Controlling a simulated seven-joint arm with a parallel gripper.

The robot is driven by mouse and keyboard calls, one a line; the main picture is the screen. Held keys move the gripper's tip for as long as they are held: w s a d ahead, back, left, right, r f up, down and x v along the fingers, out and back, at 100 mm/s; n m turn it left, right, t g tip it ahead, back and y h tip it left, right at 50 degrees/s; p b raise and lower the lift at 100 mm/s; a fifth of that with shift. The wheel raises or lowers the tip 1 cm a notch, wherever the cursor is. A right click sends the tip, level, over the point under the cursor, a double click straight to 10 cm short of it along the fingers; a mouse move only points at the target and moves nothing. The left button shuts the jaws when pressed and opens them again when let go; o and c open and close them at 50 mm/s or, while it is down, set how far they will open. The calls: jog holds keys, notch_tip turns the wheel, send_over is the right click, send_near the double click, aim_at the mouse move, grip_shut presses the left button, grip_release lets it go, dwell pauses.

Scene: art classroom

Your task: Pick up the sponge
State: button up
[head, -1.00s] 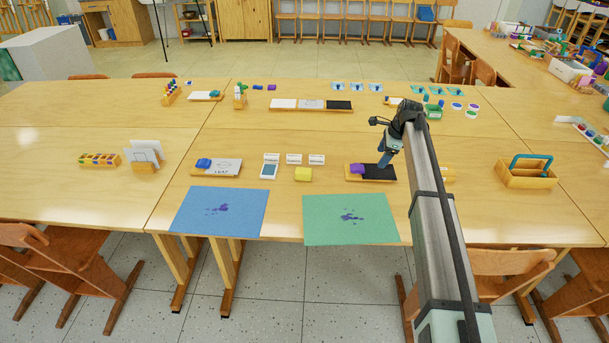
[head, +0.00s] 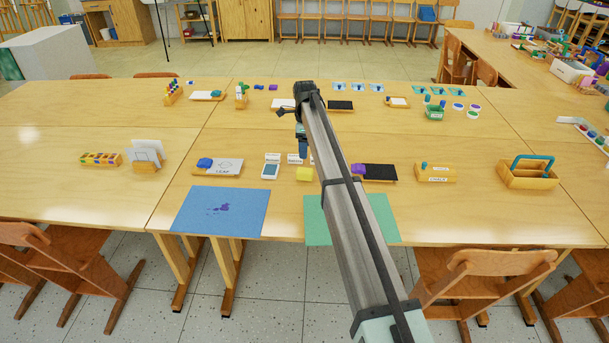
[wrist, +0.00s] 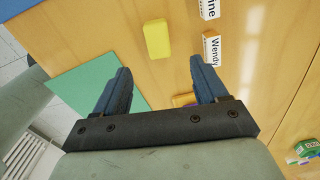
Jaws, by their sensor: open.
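The yellow sponge (head: 304,174) lies on the table near its front edge, between the white name cards and the green sheet. In the wrist view the sponge (wrist: 157,40) is a plain yellow block on bare wood, ahead of the fingertips and between their lines. My gripper (wrist: 158,76) has its two blue fingers wide apart with nothing between them. In the head view my gripper (head: 303,146) is above the table just behind the sponge, and my arm hides part of the area to its right.
Name cards (wrist: 212,48) stand close by the sponge. A green sheet (head: 318,222) lies in front, a blue sheet (head: 220,210) to the left. A board with a purple cloth (head: 357,169) is to the right.

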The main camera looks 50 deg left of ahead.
aim_at(305, 170)
notch_tip(305, 170, down, 7)
jog(key=shift+r, duration=0.15)
jog(key=shift+s+f, duration=0.15)
jog(key=shift+f, duration=2.35)
jog(key=shift+c, duration=0.3)
jog(key=c, duration=1)
jog(key=shift+o, duration=0.2)
jog(key=shift+r, duration=0.1)
